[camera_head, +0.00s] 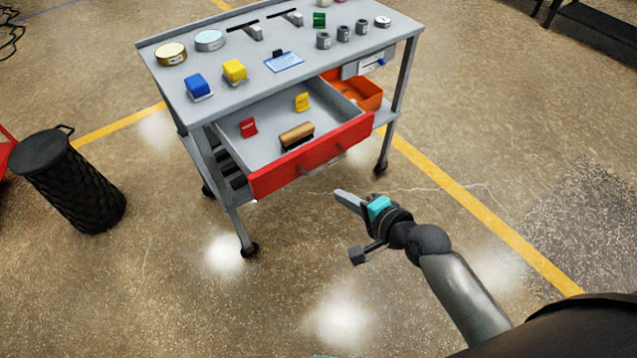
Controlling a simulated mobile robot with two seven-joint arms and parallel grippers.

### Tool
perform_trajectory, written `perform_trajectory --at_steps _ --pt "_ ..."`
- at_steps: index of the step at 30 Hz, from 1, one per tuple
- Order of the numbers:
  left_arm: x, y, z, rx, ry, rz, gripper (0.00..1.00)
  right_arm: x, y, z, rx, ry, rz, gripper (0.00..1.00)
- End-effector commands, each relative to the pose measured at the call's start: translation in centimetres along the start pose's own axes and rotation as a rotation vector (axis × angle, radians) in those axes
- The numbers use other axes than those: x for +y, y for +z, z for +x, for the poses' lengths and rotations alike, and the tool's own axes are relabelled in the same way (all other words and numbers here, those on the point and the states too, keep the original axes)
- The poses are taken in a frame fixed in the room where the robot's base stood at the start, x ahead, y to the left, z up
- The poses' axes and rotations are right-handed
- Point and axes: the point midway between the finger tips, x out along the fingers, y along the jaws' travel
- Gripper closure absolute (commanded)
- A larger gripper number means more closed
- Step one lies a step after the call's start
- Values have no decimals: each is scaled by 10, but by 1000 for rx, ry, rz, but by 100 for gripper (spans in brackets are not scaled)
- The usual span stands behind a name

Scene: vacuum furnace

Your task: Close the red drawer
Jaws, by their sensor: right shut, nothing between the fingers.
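The red drawer (312,153) of the grey cart is pulled out towards me. Inside lie a small red item (249,127), a yellow item (302,102) and a brown-topped brush or block (297,135). My right gripper (343,199) is shut and empty, in front of and below the drawer front's right half in the picture, apart from it. My left gripper is not in view.
The grey cart (225,82) stands on casters, with tins, blue and yellow blocks and several small weights on top. An orange bin (366,94) sits beside the drawer. A black basket (70,180) stands left. The floor before the cart is clear.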

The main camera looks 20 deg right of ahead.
Motion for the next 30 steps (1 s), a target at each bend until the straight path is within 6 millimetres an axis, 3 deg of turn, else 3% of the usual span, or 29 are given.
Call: perform_trajectory --at_steps 9,15,21,30 --pt "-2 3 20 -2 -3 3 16 2 1 57 -1 -1 0 100" --pt "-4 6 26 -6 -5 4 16 -6 0 81 0 -1 0 100" --pt "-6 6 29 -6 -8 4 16 -10 0 93 0 1 -1 100" --pt "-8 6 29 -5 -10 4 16 -11 0 94 0 2 -1 100"
